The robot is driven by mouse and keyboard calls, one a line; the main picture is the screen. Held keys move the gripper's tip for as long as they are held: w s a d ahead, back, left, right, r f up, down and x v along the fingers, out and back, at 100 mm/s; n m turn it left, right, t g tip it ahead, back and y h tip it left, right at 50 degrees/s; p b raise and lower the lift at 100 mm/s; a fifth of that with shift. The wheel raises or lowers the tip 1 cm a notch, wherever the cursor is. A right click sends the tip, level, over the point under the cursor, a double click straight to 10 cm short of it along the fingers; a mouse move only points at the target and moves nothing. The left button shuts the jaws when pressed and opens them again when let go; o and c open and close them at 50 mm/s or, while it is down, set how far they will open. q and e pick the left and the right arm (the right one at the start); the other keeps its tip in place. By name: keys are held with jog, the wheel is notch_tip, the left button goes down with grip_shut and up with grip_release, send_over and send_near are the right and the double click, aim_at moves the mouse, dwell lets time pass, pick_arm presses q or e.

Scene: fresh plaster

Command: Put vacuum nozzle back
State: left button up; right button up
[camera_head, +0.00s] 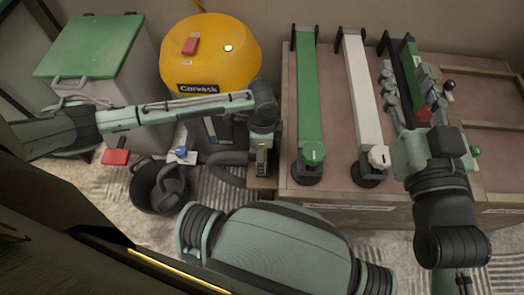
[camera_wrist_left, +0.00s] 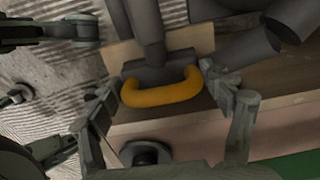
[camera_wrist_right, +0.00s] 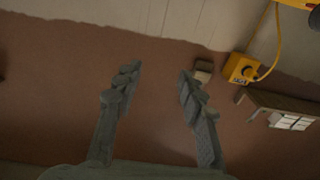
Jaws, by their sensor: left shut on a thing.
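The vacuum (camera_head: 205,60) is a big yellow drum at the back, with a dark hose (camera_head: 225,170) on the floor beside it. In the left wrist view a dark nozzle (camera_wrist_left: 155,72) with an orange-yellow loop handle (camera_wrist_left: 160,96) lies between the fingers of my left gripper (camera_wrist_left: 165,88). That gripper is shut on the handle; in the head view it (camera_head: 261,150) points down beside the bench's left end. The nozzle is mostly hidden there. My right gripper (camera_wrist_right: 150,85) is open and empty, above the bench's right part.
The bench (camera_head: 335,190) carries a green beam (camera_head: 307,90) and a white beam (camera_head: 361,95). A black bucket (camera_head: 160,185), a red box (camera_head: 116,157) and a green-lidded bin (camera_head: 92,48) stand left. The right wrist view shows a yellow knobbed box (camera_wrist_right: 240,69).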

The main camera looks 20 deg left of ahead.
pick_arm(q)
jog(key=shift+f, duration=0.15)
jog(key=o, duration=1.2)
